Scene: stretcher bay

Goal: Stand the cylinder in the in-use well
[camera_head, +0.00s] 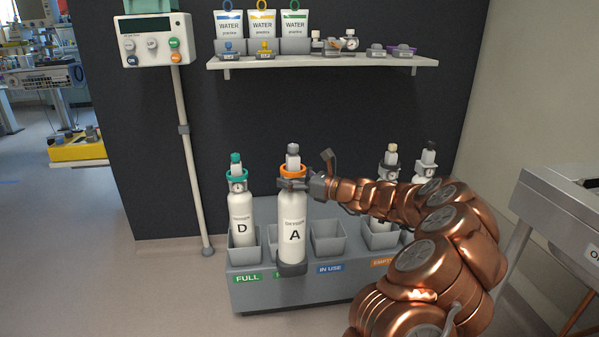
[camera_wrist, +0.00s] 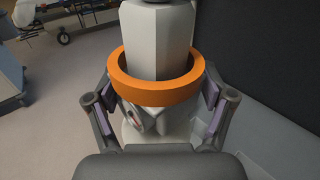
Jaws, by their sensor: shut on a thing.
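My gripper (camera_wrist: 163,120) is shut on the white cylinder A (camera_head: 293,215), which has an orange collar (camera_wrist: 155,98). In the head view my gripper holds it near the top, from the right. The cylinder looks upright, and its dark base overlaps the front of the grey rack (camera_head: 300,292) and partly covers a green label. Whether the base touches the rack cannot be told. The in-use well (camera_head: 328,240), above the blue IN USE label (camera_head: 330,268), is just right of the cylinder and looks empty.
Cylinder D (camera_head: 241,215), with a teal collar, stands in the left well above the FULL label (camera_head: 247,278). Two more cylinders (camera_head: 390,165) stand at the right, partly behind my arm. A shelf (camera_head: 320,62) with water pouches hangs above.

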